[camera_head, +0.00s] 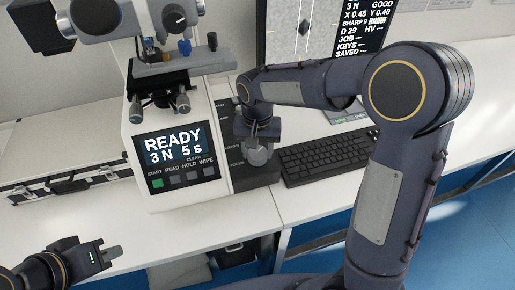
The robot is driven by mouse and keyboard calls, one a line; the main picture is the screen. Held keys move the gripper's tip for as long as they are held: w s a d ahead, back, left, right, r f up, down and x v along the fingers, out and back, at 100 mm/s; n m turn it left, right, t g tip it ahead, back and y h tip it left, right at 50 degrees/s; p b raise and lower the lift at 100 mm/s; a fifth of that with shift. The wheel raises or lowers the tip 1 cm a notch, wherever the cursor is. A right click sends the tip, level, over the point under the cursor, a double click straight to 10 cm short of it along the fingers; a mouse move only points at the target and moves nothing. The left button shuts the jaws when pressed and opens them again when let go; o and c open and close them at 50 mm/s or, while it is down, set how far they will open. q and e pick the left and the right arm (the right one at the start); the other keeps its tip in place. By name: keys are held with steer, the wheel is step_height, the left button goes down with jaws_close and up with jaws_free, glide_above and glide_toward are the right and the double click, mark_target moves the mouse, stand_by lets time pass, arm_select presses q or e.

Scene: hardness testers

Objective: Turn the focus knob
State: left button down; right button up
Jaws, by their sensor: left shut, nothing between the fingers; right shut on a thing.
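The hardness tester (222,190) is a white machine with a screen (174,146) reading "READY 3 N 5 s". A grey cylindrical knob (257,157) shows low at its right side, on a dark base. My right gripper (261,138) points down at this knob and is shut on it, as far as I can see; its fingertips are partly hidden. My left gripper (113,252) is shut and empty at the lower left, away from the tester.
A keyboard (325,157) lies on the white table (325,205) right of the knob. A case (60,188) stands left of the tester. Small knobs (183,105) hang under the tester's stage (185,70). My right arm crosses above the keyboard and table's right part.

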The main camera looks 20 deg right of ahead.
mark_target(257, 152)
steer(key=o, duration=1)
step_height(257, 152, up, 8)
steer(key=shift+f, duration=0.1)
